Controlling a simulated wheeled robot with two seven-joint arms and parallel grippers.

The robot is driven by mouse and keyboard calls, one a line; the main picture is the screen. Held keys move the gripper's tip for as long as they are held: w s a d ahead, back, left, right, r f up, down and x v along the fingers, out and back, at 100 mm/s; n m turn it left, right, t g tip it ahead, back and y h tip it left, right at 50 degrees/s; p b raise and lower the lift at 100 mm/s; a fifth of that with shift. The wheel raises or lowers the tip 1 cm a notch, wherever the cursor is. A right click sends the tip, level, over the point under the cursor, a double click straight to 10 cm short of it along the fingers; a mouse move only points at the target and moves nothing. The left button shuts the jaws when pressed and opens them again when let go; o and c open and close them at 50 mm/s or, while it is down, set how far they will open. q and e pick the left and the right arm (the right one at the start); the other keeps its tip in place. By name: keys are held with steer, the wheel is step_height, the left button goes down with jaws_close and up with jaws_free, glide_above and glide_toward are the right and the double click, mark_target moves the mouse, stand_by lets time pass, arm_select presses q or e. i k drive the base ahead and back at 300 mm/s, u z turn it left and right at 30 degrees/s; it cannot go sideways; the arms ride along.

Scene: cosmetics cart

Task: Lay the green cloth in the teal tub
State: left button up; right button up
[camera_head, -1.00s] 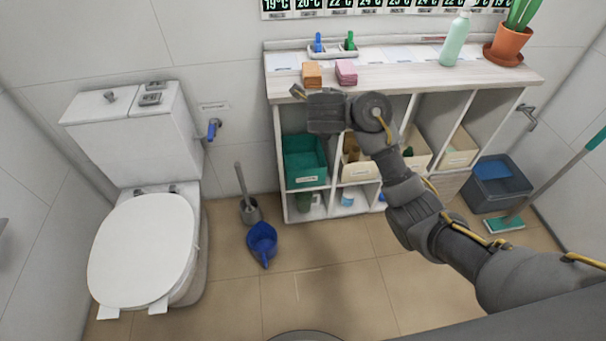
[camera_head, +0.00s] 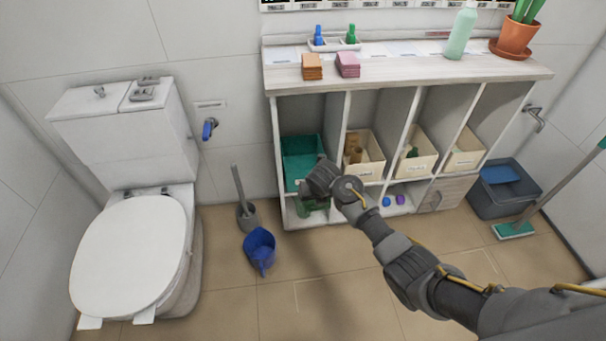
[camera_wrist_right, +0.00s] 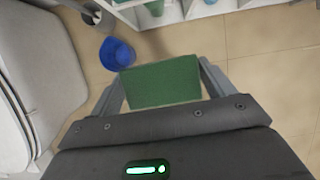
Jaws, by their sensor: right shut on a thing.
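The green cloth (camera_wrist_right: 160,85) is a flat rectangle between the two fingers of my right gripper (camera_wrist_right: 163,72), which is shut on it, in the right wrist view. In the head view my right gripper (camera_head: 314,188) is in front of the shelf unit, by the lower front of the teal tub. The teal tub (camera_head: 298,146) sits in the upper left compartment, open at the top. My gripper covers its lower right corner. Green shows below the gripper; I cannot tell there the cloth from the green jug behind. My left gripper is not in view.
The shelf unit (camera_head: 275,150) has cream bins (camera_head: 371,168) right of the tub. Folded orange cloths (camera_head: 312,67) and pink cloths (camera_head: 347,65) lie on its top.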

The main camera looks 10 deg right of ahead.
mark_target(302, 169)
steer(key=i, duration=1)
